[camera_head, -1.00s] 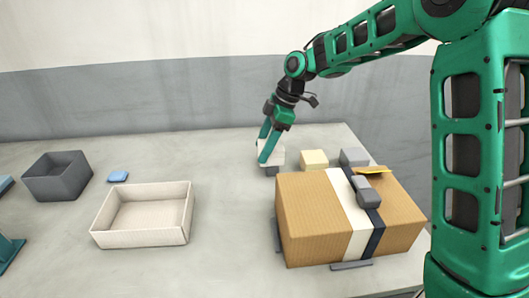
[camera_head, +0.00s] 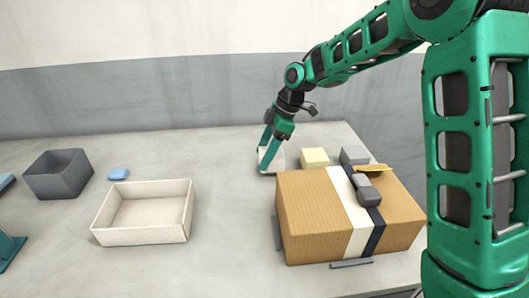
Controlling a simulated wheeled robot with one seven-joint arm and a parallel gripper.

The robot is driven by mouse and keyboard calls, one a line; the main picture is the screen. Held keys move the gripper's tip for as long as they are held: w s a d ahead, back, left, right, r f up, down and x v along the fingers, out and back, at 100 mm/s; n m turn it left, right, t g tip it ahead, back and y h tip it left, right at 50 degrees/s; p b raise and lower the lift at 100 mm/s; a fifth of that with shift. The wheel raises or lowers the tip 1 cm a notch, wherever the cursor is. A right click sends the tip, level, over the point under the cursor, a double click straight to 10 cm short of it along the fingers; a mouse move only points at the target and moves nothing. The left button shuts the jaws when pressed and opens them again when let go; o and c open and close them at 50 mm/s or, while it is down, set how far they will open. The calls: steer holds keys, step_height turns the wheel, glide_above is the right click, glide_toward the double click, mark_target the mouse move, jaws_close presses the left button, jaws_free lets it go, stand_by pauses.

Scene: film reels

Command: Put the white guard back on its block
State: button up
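The white guard (camera_head: 280,161) is at the back of the table, left of the small cream block and behind the large cardboard box. My gripper (camera_head: 266,158) points down with its teal fingers on either side of the guard and appears shut on it. The guard sits low, close to the table. The grey block that showed under it earlier is now almost wholly hidden by the guard and the fingers, so I cannot tell how fully the guard is seated.
The cardboard box (camera_head: 308,220) with white and dark bands stands in front. A cream block (camera_head: 314,158) and a grey block (camera_head: 354,155) stand right of the guard. An open beige tray (camera_head: 143,237), a dark grey bin (camera_head: 57,182) and a blue piece (camera_head: 118,174) lie left. The table between is clear.

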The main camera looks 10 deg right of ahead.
mark_target(279, 151)
steer(key=o, duration=0.4)
steer(key=shift+c, duration=0.2)
steer(key=shift+r, duration=0.15)
steer(key=shift+r, duration=0.35)
steer(key=v, duration=1.2)
steer(key=shift+r, duration=0.1)
